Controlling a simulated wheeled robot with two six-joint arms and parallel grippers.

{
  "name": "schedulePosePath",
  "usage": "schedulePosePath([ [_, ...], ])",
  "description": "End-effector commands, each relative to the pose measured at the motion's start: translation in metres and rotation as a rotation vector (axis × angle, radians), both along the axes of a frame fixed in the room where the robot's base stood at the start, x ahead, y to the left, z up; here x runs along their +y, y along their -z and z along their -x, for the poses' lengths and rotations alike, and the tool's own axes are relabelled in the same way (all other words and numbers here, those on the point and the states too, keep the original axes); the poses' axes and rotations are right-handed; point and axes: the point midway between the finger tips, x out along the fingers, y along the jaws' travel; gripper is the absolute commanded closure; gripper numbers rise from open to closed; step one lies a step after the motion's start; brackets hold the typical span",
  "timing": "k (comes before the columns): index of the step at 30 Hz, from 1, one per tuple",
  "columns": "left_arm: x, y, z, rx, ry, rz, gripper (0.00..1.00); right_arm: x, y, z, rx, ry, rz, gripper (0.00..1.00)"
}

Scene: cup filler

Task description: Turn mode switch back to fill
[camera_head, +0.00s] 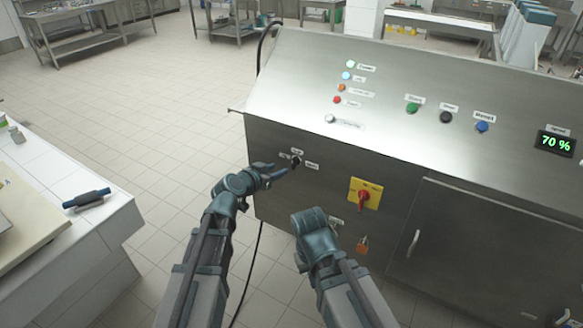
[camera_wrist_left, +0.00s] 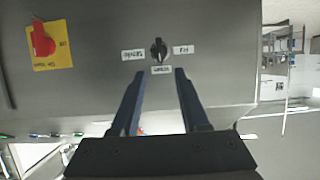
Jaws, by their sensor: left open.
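The mode switch is a small black rotary knob (camera_head: 296,161) on the left part of the machine's front panel, with small white labels around it. It also shows in the left wrist view (camera_wrist_left: 158,50), which is turned upside down; there the knob stands roughly upright in the picture. A label (camera_wrist_left: 184,49) to its right there seems to read "Fill". Which label the knob points at is not clear. My left gripper (camera_head: 278,172) is open just in front of the knob; its fingertips (camera_wrist_left: 159,74) stand apart, short of the knob, holding nothing. My right gripper's fingers are hidden behind its wrist.
Indicator lights, buttons and a "70 %" display (camera_head: 556,143) are on the sloped top. A white counter (camera_head: 60,180) stands at left, with open floor between.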

Motion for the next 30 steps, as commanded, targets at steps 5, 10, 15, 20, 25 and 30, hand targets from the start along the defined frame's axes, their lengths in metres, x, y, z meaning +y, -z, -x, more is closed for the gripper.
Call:
schedulePosePath([
  [5, -0.019, 0.020, -0.035, 0.001, 0.003, 0.000, 0.55, 0.000, 0.019, 0.000, 0.000, 0.000, 0.000, 1.00],
  [10, -0.033, 0.031, -0.059, 0.001, 0.002, 0.000, 0.55, 0.000, 0.030, 0.000, 0.000, 0.000, 0.000, 1.00],
  [15, -0.043, 0.037, -0.075, 0.001, 0.002, 0.000, 0.55, 0.000, 0.037, 0.000, 0.000, -0.001, 0.000, 1.00],
  [20, -0.047, 0.040, -0.082, 0.002, 0.001, 0.001, 0.55, 0.000, 0.040, 0.000, 0.000, -0.001, 0.000, 1.00],
  [25, -0.048, 0.040, -0.083, 0.002, 0.001, 0.001, 0.55, 0.000, 0.040, 0.000, 0.000, -0.001, 0.000, 1.00],
  [30, -0.048, 0.040, -0.083, 0.002, 0.001, 0.001, 0.55, 0.000, 0.040, 0.000, 0.000, -0.001, 0.000, 1.00],
])
